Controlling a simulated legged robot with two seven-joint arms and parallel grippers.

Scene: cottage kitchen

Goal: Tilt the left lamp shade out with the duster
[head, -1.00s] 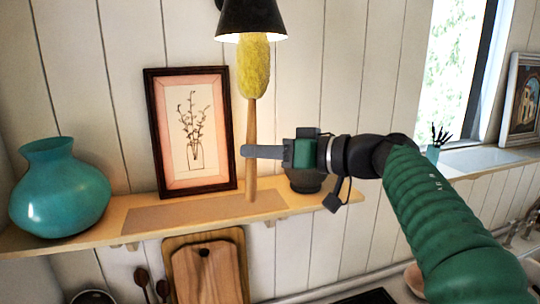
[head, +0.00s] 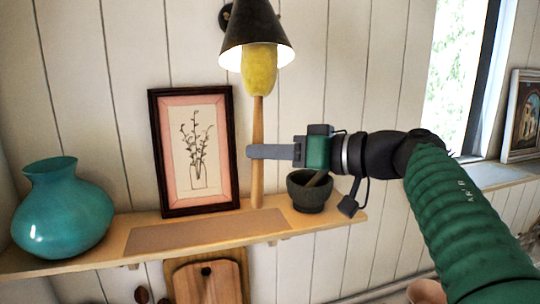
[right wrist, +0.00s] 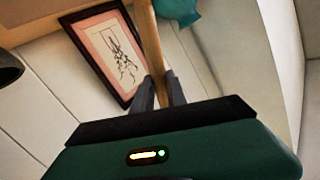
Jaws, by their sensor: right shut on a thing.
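The black lamp shade (head: 252,32) hangs from its wall mount above the shelf, lit inside, with its opening facing down. The duster has a yellow head (head: 259,72) and a wooden handle (head: 257,130). Its head is upright, with its top hidden inside the shade; whether it touches the shade's inner wall I cannot tell. My right gripper (head: 254,151) is shut on the handle below the head. In the right wrist view the handle (right wrist: 152,40) runs up from between the fingers (right wrist: 160,92). The left gripper is not in view.
A wooden shelf (head: 325,226) runs below, holding a teal vase (head: 62,212), a framed plant picture (head: 196,150) and a dark mortar (head: 310,192). The picture stands just left of the handle. A cutting board (head: 207,284) hangs beneath. A window is at right.

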